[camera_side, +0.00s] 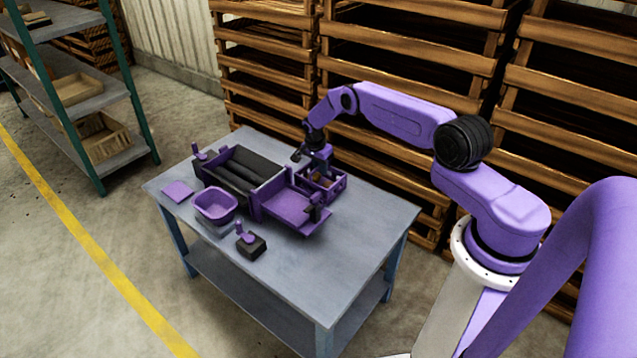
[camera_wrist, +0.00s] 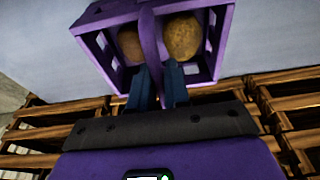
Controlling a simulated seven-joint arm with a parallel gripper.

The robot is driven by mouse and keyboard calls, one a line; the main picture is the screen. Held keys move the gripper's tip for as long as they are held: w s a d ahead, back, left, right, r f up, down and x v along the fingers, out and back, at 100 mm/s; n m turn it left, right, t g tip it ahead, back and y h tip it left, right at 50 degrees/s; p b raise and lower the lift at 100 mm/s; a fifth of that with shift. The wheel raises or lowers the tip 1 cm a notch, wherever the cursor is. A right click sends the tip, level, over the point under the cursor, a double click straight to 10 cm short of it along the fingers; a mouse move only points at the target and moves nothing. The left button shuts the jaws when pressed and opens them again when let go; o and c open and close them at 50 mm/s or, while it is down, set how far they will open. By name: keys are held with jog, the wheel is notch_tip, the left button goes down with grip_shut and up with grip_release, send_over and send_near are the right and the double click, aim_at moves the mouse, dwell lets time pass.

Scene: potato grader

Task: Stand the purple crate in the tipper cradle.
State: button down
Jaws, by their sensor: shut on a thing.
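The purple crate (camera_wrist: 97,72) hangs or rests under my gripper (camera_wrist: 156,74), whose two dark fingers are shut on its purple middle divider. Round brown potatoes (camera_wrist: 184,38) lie on both sides of the divider. In the side view the crate (camera_side: 338,186) is at the right rear of the grader, close behind a flat purple tray with raised ends (camera_side: 292,209), which looks like the tipper cradle. I cannot tell whether the crate touches the table or the tray. My gripper (camera_side: 319,166) points down from above and partly hides the crate.
The dark roller bed (camera_side: 243,172) lies left of the tray. The table's right front is clear. Wooden racks (camera_side: 405,52) stand close behind.

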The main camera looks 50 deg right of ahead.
jog(key=shift+d+v, duration=0.25)
jog(key=shift+v, duration=0.8)
jog(key=shift+d+v, duration=0.2)
jog(key=shift+v, duration=0.85)
jog(key=shift+d+v, duration=0.25)
jog(key=shift+v, duration=0.8)
jog(key=shift+r, duration=0.3)
jog(key=d+r+v, duration=0.1)
jog(key=d+v, duration=0.2)
jog(key=v, duration=0.9)
jog(key=s+a, duration=0.1)
jog(key=a, duration=1.7)
jog(key=a+x, duration=0.2)
jog(key=x, duration=0.8)
jog(key=shift+s+f, duration=0.2)
jog(key=shift+f, duration=0.3)
jog(key=shift+a+x, duration=0.25)
jog(key=shift+x, duration=0.85)
